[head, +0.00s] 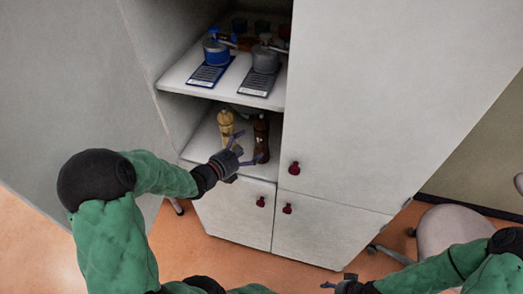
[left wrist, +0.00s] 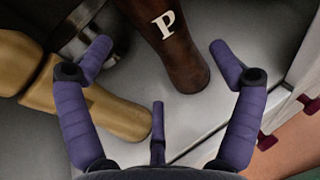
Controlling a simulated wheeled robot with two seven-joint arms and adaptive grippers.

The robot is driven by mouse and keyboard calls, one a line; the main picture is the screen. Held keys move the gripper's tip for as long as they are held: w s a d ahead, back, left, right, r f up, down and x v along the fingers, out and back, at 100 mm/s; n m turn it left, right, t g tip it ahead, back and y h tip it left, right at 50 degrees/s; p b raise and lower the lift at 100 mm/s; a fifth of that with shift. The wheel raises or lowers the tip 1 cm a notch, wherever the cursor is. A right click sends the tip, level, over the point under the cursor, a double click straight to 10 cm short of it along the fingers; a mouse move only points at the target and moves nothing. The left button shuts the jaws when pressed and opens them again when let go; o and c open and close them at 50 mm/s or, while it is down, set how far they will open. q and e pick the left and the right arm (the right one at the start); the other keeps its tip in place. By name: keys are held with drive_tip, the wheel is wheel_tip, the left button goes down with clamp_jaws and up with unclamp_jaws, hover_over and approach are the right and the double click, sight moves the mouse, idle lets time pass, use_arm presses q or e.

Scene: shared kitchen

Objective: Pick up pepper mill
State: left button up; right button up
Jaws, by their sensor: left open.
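The pepper mill (head: 261,134) is dark brown and stands upright on the lower shelf of the open cabinet. In the left wrist view the pepper mill (left wrist: 176,52) carries a white letter P. My left gripper (head: 248,150) is open at the shelf's front, just before the mill. In the left wrist view its purple fingers spread to either side of the mill's lower part, with gaps and no visible contact. My right gripper (head: 340,284) shows only at the bottom edge of the head view, too small to read.
A pale wooden mill (head: 226,122) stands close left of the pepper mill, near a left finger. A shiny metal pot (left wrist: 85,30) is behind. The upper shelf (head: 185,78) holds a blue and a grey device. A closed white door (head: 380,90) borders the right side.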

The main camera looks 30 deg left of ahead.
sight(259, 140)
use_arm(q)
drive_tip(key=shift+w+d+f, duration=0.15)
drive_tip(key=shift+w, duration=0.5)
drive_tip(key=b+x, duration=0.1)
drive_tip(key=x, duration=0.1)
drive_tip(key=b+x, duration=0.1)
drive_tip(key=x, duration=0.1)
drive_tip(key=shift+w+d+f+b, duration=0.2)
drive_tip(key=shift+w+f+b, duration=0.05)
drive_tip(key=shift+b, duration=0.15)
drive_tip(key=shift+w, duration=0.3)
drive_tip(key=shift+r, duration=0.1)
drive_tip(key=c, duration=1.6)
drive_tip(key=shift+r, duration=0.15)
